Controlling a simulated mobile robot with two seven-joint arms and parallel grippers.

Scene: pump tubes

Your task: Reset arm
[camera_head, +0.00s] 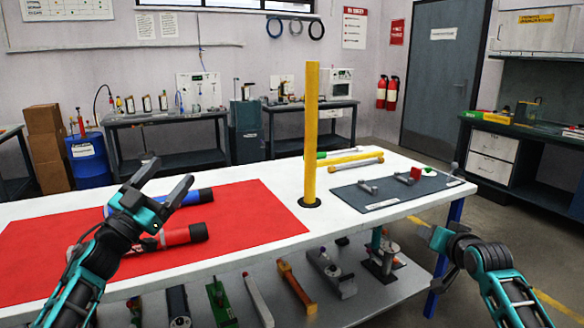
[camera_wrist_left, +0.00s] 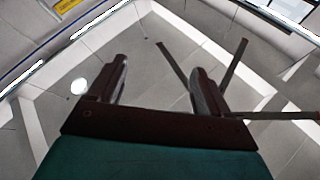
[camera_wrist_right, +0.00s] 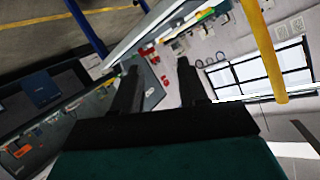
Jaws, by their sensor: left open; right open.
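My left gripper (camera_head: 173,170) is above the red mat (camera_head: 262,216) on the white table, open and empty, its fingers pointing up and away. In the left wrist view (camera_wrist_left: 158,68) its fingers stand apart against the ceiling. My right gripper (camera_head: 436,266) is beyond the table's front right edge, open and empty; its spread fingers also show in the right wrist view (camera_wrist_right: 158,64). A tube with a blue end (camera_head: 197,197) and a red tube with a black end (camera_head: 180,236) lie on the red mat, partly hidden by my left arm.
A tall yellow post (camera_head: 312,130) stands upright on the table between the arms. A grey mat (camera_head: 400,192) with small parts lies to its right. Yellow rods (camera_head: 345,160) lie behind the post. A lower shelf (camera_head: 375,290) holds several tools.

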